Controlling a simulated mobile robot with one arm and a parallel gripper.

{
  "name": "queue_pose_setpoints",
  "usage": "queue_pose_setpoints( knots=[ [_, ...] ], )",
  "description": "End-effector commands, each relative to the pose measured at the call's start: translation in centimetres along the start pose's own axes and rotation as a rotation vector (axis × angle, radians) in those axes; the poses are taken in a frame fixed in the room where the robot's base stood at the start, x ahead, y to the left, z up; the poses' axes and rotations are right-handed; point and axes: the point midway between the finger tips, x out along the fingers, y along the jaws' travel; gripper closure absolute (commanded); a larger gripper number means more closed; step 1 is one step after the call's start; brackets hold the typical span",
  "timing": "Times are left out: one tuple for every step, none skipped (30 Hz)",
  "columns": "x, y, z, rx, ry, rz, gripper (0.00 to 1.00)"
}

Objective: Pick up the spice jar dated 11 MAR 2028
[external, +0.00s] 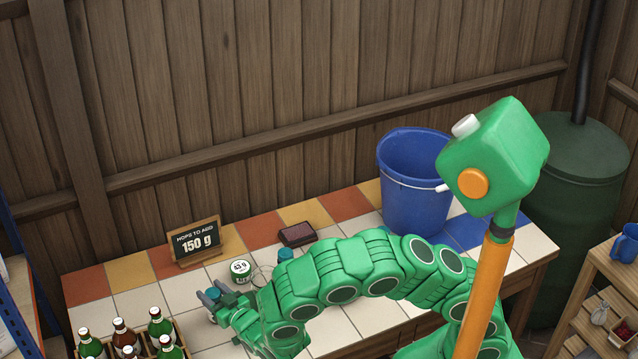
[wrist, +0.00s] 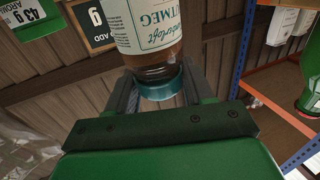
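A clear jar (wrist: 150,32) with a white label and brown contents shows at the top of the wrist view. Part of the word NUTMEG reads on its label. No date can be read. Its teal lid (wrist: 163,82) lies between the two fingers of my gripper (wrist: 160,88). The fingers flank the lid closely; whether both press on it is not clear. In the external view my gripper (external: 217,299) is low over the tiled table at the left. Another teal lid (external: 285,254) shows behind my arm, its jar mostly hidden.
A sign (external: 196,243) reading 150 g stands at the back. Several bottles (external: 161,325) stand in a crate at the front left. A blue bucket (external: 410,185) stands at the right. Shelving (wrist: 262,75) edges the wrist view.

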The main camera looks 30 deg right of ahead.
Motion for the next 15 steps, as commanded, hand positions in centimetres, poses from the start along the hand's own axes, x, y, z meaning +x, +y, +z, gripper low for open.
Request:
queue_pose_setpoints(
  knots=[
    [0.0,-0.01,0.0,0.0,0.0,0.0,0.65],
    [0.0,-0.01,0.0,0.0,0.0,0.0,0.69],
    [0.0,-0.01,0.0,0.0,0.0,0.0,0.76],
    [0.0,-0.01,0.0,0.0,0.0,0.0,0.8],
    [0.0,-0.01,-0.01,0.0,0.0,0.0,0.85],
    [0.0,-0.01,-0.01,0.0,0.0,0.0,0.91],
    [0.0,-0.01,-0.01,0.0,0.0,0.0,0.95],
    [0.0,-0.01,-0.01,0.0,0.0,0.0,1.0],
    [-0.01,-0.01,0.0,0.0,0.0,0.0,1.0],
    [-0.01,-0.01,0.0,0.0,0.0,0.0,1.0],
    [-0.01,-0.01,0.0,0.0,0.0,0.0,1.0],
    [-0.01,0.0,0.0,0.0,0.0,0.0,1.0],
    [-0.01,0.0,0.0,0.0,0.0,0.0,1.0],
    [-0.01,-0.01,-0.01,0.0,0.0,0.0,1.0],
    [-0.01,0.0,0.0,0.0,0.0,0.0,1.0]
  ],
)
